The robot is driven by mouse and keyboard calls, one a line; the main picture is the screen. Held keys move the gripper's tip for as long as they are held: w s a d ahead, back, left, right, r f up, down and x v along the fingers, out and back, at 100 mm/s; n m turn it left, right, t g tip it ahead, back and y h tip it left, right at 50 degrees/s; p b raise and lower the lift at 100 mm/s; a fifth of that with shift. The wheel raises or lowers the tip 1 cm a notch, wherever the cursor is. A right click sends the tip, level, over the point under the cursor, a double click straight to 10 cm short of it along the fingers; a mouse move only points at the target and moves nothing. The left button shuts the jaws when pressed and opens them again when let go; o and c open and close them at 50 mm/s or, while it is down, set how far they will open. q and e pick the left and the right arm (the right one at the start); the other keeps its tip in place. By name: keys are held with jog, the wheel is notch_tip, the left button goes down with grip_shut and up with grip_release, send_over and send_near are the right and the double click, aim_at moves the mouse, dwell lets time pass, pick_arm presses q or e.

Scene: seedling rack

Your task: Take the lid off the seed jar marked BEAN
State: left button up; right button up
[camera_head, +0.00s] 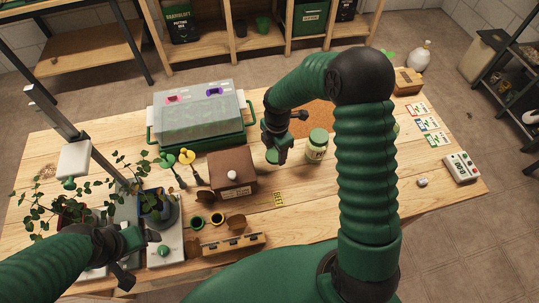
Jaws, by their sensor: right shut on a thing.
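My right gripper (282,157) points down over the middle of the table and is shut on a green round lid (272,157). Whether a jar is under this lid I cannot tell; the gripper covers part of it. Just to its right stands a glass jar (316,151) with a pale label and a green lid on top, upright and apart from the gripper. The label is too small to read, so I cannot tell which jar is marked BEAN.
A lidded green propagator (199,139) stands at the back left, a brown box (232,171) in front of it. A yellow tag (279,199) lies on bare wood. Seed packets (427,124) and a meter (461,167) lie at right. My right arm hides the table behind it.

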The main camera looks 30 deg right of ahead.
aim_at(276, 153)
jog(key=f, duration=0.4)
jog(key=shift+w+d, duration=0.25)
jog(key=shift+s+a+r, duration=0.2)
jog(key=shift+a, duration=0.05)
jog(key=o, duration=1.3)
jog(key=shift+w+a, duration=0.1)
jog(key=shift+o, duration=1.1)
pick_arm(q)
jog(key=shift+w+d+f, duration=0.1)
jog(key=shift+w+f, duration=0.05)
pick_arm(e)
jog(key=shift+f, duration=0.1)
